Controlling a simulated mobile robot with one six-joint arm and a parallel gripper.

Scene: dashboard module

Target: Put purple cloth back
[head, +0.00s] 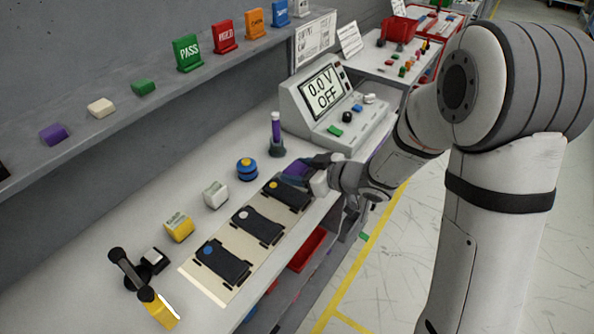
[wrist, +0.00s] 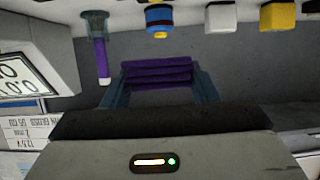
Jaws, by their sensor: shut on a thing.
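The folded purple cloth (wrist: 156,74) sits between the two fingers of my gripper (wrist: 158,90) in the wrist view. My gripper (head: 308,168) is shut on it. In the head view the cloth (head: 295,170) shows as a small purple patch at the fingertips, partly hidden by them. It is over the workbench, behind the dark module with a yellow dot (head: 287,193). I cannot tell whether the cloth touches the bench. A purple block-like item (head: 54,134) lies on the grey shelf at the left.
A purple tube in a dark stand (head: 276,135) and the meter reading OFF (head: 335,105) stand close to my gripper. A blue round item (head: 247,169), white block (head: 215,194) and yellow block (head: 179,229) line the bench. Dark modules lie on a pale mat (head: 205,286).

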